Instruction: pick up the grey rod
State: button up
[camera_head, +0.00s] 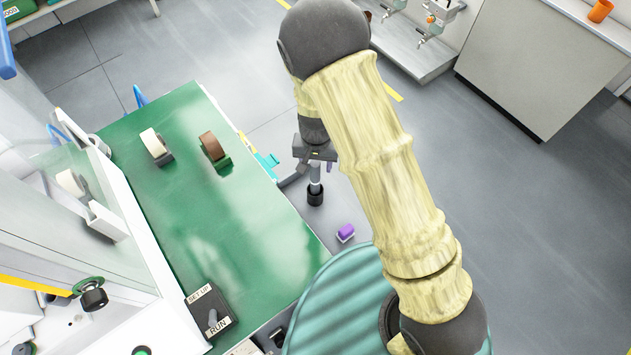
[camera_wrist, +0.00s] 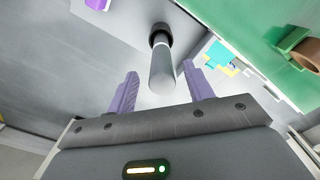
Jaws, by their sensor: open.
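The grey rod (camera_wrist: 162,70) shows in the wrist view between the two purple fingers of my gripper (camera_wrist: 160,82), with a black piece at its far end. My gripper is open, and a gap shows on each side of the rod. In the head view the rod (camera_head: 315,178) is a short grey length below my gripper (camera_head: 316,160), with the black piece under it. My gripper partly hides its upper part. I cannot tell what the black piece rests on.
A green-topped bench (camera_head: 230,235) with two tape rolls, brown (camera_head: 212,146) and cream (camera_head: 152,142), lies to the left. A purple block (camera_head: 345,233) is right of the bench edge. A teal ribbed surface (camera_head: 335,300) is near the front. Open floor lies to the right.

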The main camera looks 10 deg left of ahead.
jog(key=shift+w+a+f+p, duration=0.1)
jog(key=shift+f+p, duration=0.3)
jog(key=shift+f, duration=0.9)
jog(key=shift+a+f+p, duration=0.1)
jog(key=shift+f+p, duration=0.25)
jog(key=shift+f, duration=0.95)
grip_shut()
jog(key=shift+r, duration=0.1)
notch_tip(320, 180, up, 10)
jog(key=shift+f+b, duration=0.1)
jog(key=shift+b, duration=0.6)
